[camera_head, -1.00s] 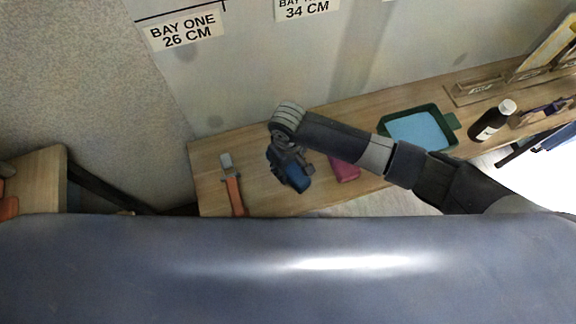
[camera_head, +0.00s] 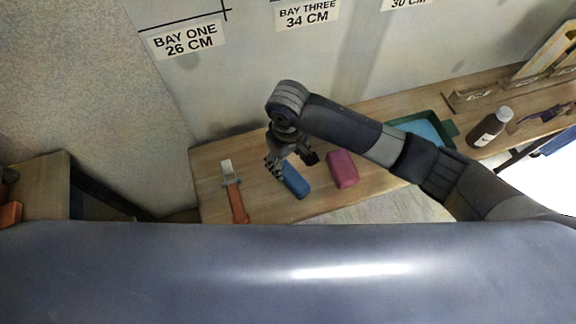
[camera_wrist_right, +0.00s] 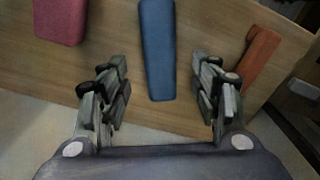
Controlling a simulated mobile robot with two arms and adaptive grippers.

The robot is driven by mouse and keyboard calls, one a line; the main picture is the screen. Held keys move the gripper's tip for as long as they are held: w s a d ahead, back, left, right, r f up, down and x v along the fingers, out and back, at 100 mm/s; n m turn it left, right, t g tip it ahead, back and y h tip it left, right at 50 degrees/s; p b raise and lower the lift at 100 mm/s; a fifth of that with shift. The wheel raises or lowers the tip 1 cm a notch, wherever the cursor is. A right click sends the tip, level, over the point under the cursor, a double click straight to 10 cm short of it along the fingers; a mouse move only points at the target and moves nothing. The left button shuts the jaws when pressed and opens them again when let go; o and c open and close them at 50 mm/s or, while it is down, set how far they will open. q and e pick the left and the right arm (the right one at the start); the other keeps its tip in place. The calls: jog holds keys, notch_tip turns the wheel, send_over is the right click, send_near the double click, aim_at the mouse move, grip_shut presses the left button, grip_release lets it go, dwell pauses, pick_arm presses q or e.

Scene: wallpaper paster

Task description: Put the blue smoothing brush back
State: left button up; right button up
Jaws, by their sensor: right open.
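The blue smoothing brush (camera_head: 295,181) lies on the wooden bench, between an orange-handled tool and a pink block. In the right wrist view the blue brush (camera_wrist_right: 157,50) lies lengthwise ahead of the fingers, centred in the gap between them. My right gripper (camera_head: 290,163) is at the brush's far end in the head view and partly covers it. In the right wrist view the right gripper (camera_wrist_right: 160,100) is open with nothing held. My left gripper is not in view.
The orange-handled tool (camera_head: 235,198) lies left of the brush, the pink block (camera_head: 342,169) right of it. Further right are a green tray (camera_head: 447,130), a brown bottle (camera_head: 490,128) and a wooden rack (camera_head: 474,97). The wall with bay labels (camera_head: 186,40) stands behind.

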aim_at(288, 172)
jog(key=shift+r, duration=1.5)
